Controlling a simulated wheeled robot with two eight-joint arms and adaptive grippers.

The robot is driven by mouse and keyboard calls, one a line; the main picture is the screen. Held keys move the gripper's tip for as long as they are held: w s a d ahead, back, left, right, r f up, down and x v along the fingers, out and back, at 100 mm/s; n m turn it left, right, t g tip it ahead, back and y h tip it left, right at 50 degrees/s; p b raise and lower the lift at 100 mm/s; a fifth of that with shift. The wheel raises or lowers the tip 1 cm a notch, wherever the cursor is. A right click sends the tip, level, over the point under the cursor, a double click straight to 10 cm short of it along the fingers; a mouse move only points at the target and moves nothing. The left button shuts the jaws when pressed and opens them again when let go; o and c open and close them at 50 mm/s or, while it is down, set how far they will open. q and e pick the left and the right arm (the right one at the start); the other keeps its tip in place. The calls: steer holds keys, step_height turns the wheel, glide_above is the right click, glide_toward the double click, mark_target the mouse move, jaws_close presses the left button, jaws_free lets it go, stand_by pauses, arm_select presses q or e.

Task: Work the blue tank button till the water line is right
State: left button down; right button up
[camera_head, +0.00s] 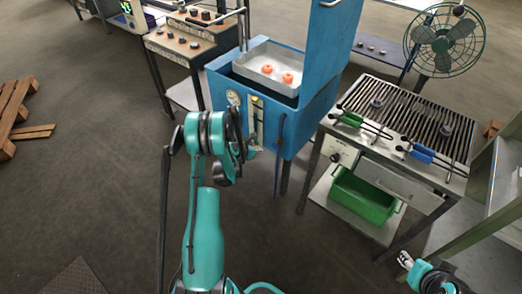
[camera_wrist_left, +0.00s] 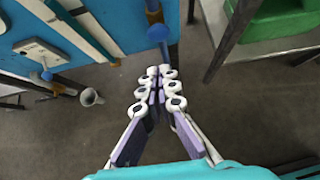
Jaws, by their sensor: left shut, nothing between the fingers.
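The blue tank (camera_head: 300,122) stands at the center of the head view. A pale upright sight tube (camera_head: 257,120) and a round gauge (camera_head: 233,98) are on its front; the water line is too small to read. My left gripper (camera_head: 250,152) is low in front of the tank, partly hidden by its own wrist. In the left wrist view my left gripper (camera_wrist_left: 160,75) is shut and empty. A round blue knob (camera_wrist_left: 158,33) shows just beyond its fingertips; I cannot tell whether they touch. My right gripper (camera_head: 405,260) is at the lower right, its opening unclear.
An open tray (camera_head: 254,57) with two orange pieces is on the tank. A grill table (camera_head: 400,120) with green and blue tongs stands right, above a green bin (camera_head: 362,196). A fan (camera_head: 444,40) is behind. Floor at left is mostly clear, with a wooden pallet (camera_head: 14,112).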

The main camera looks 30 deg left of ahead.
mark_target(274, 145)
arm_select(q)
steer(key=shift+w+d+f+b, duration=0.1)
steer(key=shift+w+f+b, duration=0.7)
steer(key=shift+w, duration=0.85)
steer(key=shift+w+d+f+b, duration=0.15)
steer(key=shift+w+f+b, duration=0.4)
steer(key=shift+w+f, duration=0.8)
steer(key=shift+w+d+f+b, duration=0.1)
steer(key=shift+w+f+b, duration=0.5)
steer(key=shift+w, duration=1.35)
steer(key=shift+r, duration=0.1)
arm_select(e)
step_height(274, 145, down, 4)
steer(key=shift+f, duration=0.25)
